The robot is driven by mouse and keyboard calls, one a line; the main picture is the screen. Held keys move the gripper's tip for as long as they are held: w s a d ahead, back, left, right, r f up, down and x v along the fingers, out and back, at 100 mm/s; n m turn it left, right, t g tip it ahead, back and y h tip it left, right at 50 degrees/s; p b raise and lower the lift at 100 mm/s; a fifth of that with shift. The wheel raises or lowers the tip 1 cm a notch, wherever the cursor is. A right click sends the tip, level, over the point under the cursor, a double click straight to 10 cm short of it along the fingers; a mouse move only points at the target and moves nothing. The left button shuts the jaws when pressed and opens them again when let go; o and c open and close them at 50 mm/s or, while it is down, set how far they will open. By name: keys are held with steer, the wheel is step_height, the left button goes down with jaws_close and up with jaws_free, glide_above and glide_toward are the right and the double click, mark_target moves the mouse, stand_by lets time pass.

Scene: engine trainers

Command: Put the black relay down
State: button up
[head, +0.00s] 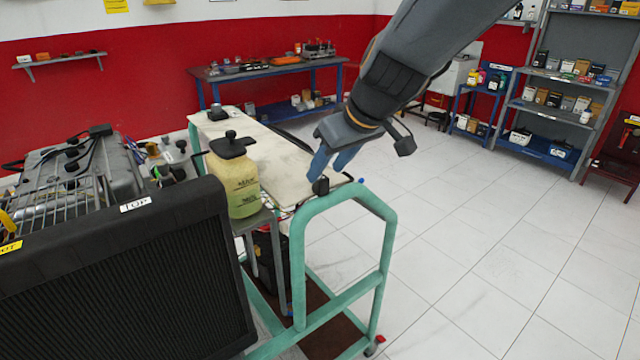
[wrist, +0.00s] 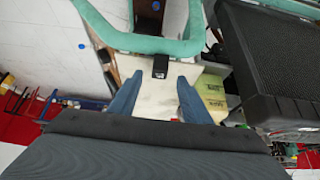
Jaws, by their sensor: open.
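The black relay (head: 321,186) is a small dark block at the near end of a cream board (head: 285,165), just behind the green tube frame (head: 345,194). In the wrist view the relay (wrist: 160,67) lies at the board's end, beside the green bar. My gripper (head: 326,174) reaches down to it from the upper right with its blue fingers. In the wrist view the gripper (wrist: 160,78) is open, with a finger on either side and clear gaps to the relay. Whether the relay's underside rests fully on the board is hard to tell.
A yellowish bottle with a black cap (head: 235,175) stands left of the board. A black radiator (head: 120,270) and an engine (head: 75,165) fill the left. A blue workbench (head: 270,70) and grey shelves (head: 570,75) stand behind. The tiled floor on the right is free.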

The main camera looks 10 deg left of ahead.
mark_target(321, 177)
steer(key=shift+p+x, duration=0.65)
steer(key=shift+x, duration=1.9)
jaws_close()
steer(key=shift+r, duration=0.1)
step_height(321, 177, up, 28)
steer(key=b, duration=0.3)
